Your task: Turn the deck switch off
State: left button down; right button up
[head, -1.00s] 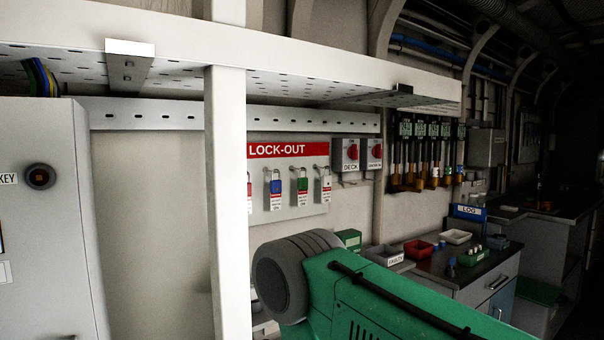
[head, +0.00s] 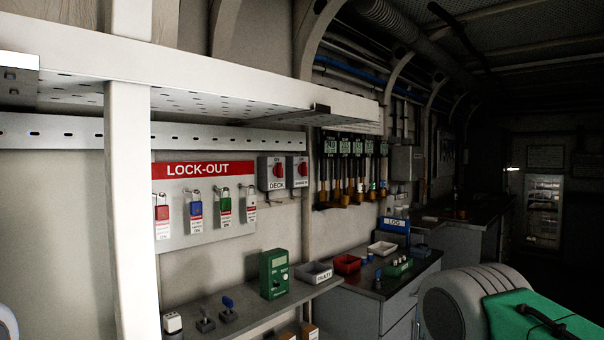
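The deck switch (head: 272,174) is a grey box with a red rotary knob and the label DECK, on the wall right of the lock-out board. A similar grey switch box (head: 297,171) with a red knob is right beside it; its label is too small to read. The exact angle of the deck knob is hard to tell. Neither of my grippers is in the head view.
The lock-out board (head: 205,205) holds several tagged padlocks. A white post (head: 133,200) stands in front at left. Below, a shelf holds a green box (head: 274,274) and a grey tray (head: 314,273).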

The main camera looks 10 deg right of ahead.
aim_at(277, 169)
jog(key=z, duration=0.25)
jog(key=i+l+u, duration=0.1)
jog(key=i+l, duration=0.15)
jog(key=i+l+u, duration=0.1)
jog(key=i+l, duration=0.15)
jog(key=l, duration=0.2)
jog(key=i+l+u, duration=0.1)
jog(key=l, duration=0.25)
jog(key=i+l+u, duration=0.1)
jog(key=i+l, duration=0.25)
